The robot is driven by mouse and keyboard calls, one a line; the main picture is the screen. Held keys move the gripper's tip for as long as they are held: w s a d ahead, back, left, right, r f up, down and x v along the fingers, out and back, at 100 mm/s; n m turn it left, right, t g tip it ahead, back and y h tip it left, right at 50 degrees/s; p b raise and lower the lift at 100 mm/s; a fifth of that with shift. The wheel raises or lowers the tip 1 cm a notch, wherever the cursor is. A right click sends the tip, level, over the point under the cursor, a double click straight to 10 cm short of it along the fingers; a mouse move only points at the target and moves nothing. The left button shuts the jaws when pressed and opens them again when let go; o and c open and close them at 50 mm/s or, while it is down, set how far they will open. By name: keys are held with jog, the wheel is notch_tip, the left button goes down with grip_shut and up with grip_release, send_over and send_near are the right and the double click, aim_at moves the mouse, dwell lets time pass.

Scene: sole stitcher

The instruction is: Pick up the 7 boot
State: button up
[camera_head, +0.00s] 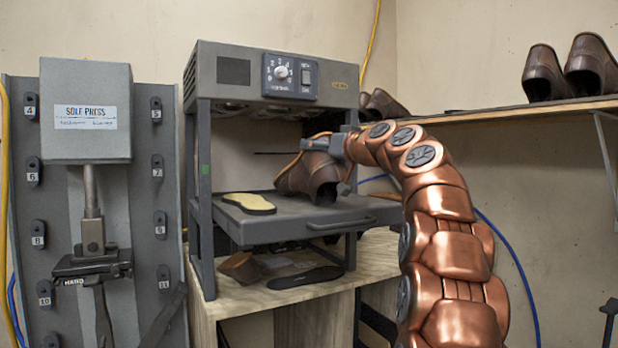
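A brown leather shoe (308,178) sits on the grey pull-out shelf (300,218) of the bench machine. I see no number on it. My gripper (322,146) is at the end of my copper arm, at the upper right of this shoe, overlapping it in the picture. The fingers are small and partly lost against the shoe and machine, so I cannot tell whether they are open, shut or touching it. A label 7 (157,172) marks a dark piece on the grey panel at left. Other brown shoes (543,74) stand on the right wall shelf.
A yellow sole (248,203) lies left of the shoe. The machine's posts and upper housing (270,75) frame the space around it. Below, a dark sole (305,277) and a brown piece (240,267) lie on the wooden bench. The sole press (86,110) stands at left.

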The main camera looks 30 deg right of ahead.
jog(key=shift+c, duration=1.4)
